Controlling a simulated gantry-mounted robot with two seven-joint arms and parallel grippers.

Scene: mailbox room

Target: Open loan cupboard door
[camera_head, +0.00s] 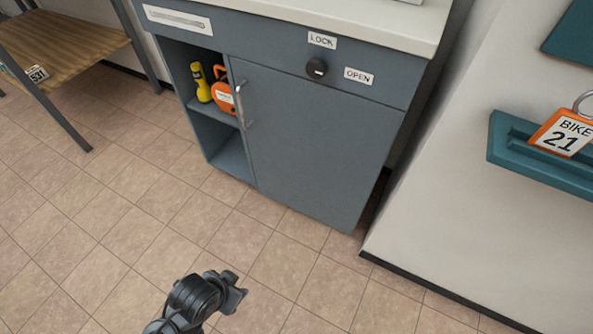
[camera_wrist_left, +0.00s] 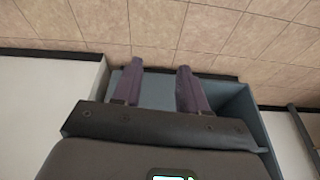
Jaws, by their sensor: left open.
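The loan cupboard is blue-grey, and its door (camera_head: 310,140) looks shut and flush with the front. A metal bar handle (camera_head: 242,105) runs upright near the door's left edge. A black round knob (camera_head: 316,68) sits above the door, between LOCK (camera_head: 322,40) and OPEN (camera_head: 359,76) labels; I cannot tell where it points. My left gripper (camera_head: 234,292) is low in the head view, in front of the cupboard and apart from the door and handle. In the left wrist view its two fingers (camera_wrist_left: 158,75) are spread with nothing between them. My right gripper is not in view.
Left of the door, an open shelf (camera_head: 205,103) holds a yellow torch (camera_head: 201,83) and an orange item (camera_head: 223,91). A teal wall ledge (camera_head: 510,150) with a BIKE 21 tag (camera_head: 563,133) is at right. A wooden bench (camera_head: 60,50) stands left. The tiled floor (camera_head: 110,200) in front is clear.

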